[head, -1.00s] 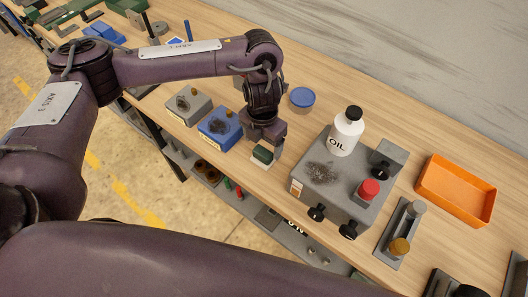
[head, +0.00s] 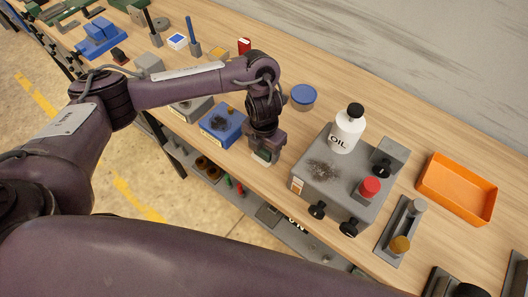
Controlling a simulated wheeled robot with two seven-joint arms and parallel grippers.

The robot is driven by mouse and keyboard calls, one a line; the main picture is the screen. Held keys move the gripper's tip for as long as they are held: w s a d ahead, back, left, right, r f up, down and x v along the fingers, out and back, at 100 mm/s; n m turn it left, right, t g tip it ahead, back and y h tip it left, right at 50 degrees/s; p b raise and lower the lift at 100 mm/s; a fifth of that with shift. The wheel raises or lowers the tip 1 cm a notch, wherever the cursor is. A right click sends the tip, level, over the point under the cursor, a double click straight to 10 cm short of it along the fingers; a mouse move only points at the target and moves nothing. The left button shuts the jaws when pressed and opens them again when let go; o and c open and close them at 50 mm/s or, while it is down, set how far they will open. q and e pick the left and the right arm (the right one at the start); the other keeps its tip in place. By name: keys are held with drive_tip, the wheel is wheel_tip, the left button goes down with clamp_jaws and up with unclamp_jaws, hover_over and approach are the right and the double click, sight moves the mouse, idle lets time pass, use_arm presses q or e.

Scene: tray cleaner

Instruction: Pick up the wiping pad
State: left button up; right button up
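The wiping pad (head: 262,159), a small block with a pale lower edge, sits near the front edge of the wooden bench, between the blue box and the grey machine block. My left gripper (head: 264,152) points down right over the pad, with its fingers at the pad and hiding most of it. I cannot tell whether the fingers are closed on the pad or only beside it. The pad appears to be at bench level. My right gripper is not in view.
The grey machine block (head: 335,195) with dark debris, black knobs and a red knob stands right of the gripper. An oil bottle (head: 347,130) stands on it. A blue box (head: 219,124) is left, a round blue container (head: 303,96) behind, an orange tray (head: 456,187) far right.

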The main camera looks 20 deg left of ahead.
use_arm(q)
drive_tip(key=c, duration=0.5)
wheel_tip(320, 180, up, 20)
drive_tip(key=shift+p, duration=0.55)
